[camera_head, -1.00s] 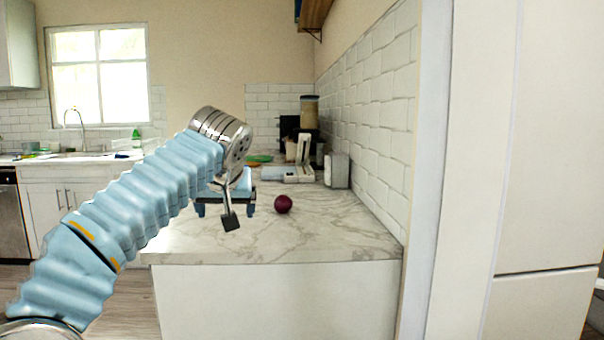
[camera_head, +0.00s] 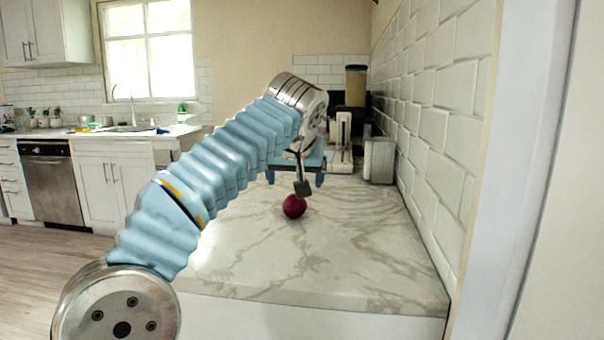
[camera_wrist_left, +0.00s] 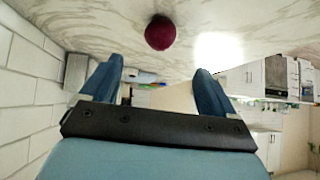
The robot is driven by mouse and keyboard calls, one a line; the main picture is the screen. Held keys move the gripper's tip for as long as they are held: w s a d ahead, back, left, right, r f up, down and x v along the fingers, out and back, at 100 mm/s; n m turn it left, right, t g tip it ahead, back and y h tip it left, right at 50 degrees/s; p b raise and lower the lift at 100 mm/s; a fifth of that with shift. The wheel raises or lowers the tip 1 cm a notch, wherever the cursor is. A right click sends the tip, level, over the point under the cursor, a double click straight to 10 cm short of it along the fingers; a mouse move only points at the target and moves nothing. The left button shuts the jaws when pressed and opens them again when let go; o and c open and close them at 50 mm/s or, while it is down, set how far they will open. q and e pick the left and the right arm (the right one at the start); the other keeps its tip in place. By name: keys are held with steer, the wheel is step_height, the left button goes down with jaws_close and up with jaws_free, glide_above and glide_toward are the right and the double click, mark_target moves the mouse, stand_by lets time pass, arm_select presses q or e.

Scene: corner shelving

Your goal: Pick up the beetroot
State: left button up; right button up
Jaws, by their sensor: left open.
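The beetroot (camera_head: 294,207) is a dark red ball resting on the marble countertop (camera_head: 330,255) in the head view. It also shows near the top of the left wrist view (camera_wrist_left: 160,32), beyond the fingertips and above the gap between them. My left gripper (camera_head: 295,181) is just behind and above the beetroot in the head view, with a small dark part of my arm hanging over the beetroot's top edge. In the wrist view its two blue fingers (camera_wrist_left: 158,75) are spread apart with nothing between them. My right gripper is not in view.
A white tiled wall (camera_head: 440,120) borders the counter on the right. A grey box-shaped appliance (camera_head: 379,160) and a tall jar (camera_head: 355,85) stand at the back. The front and right of the countertop are clear. A sink counter (camera_head: 130,130) lies at the far left.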

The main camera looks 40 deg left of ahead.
mark_target(295, 200)
arm_select(q)
steer(key=shift+w, duration=0.1)
steer(key=x, duration=1.3)
steer(key=shift+w+a+f, duration=0.1)
steer(key=shift+a+f, duration=0.15)
steer(key=shift+f, duration=0.05)
steer(key=c, duration=1.2)
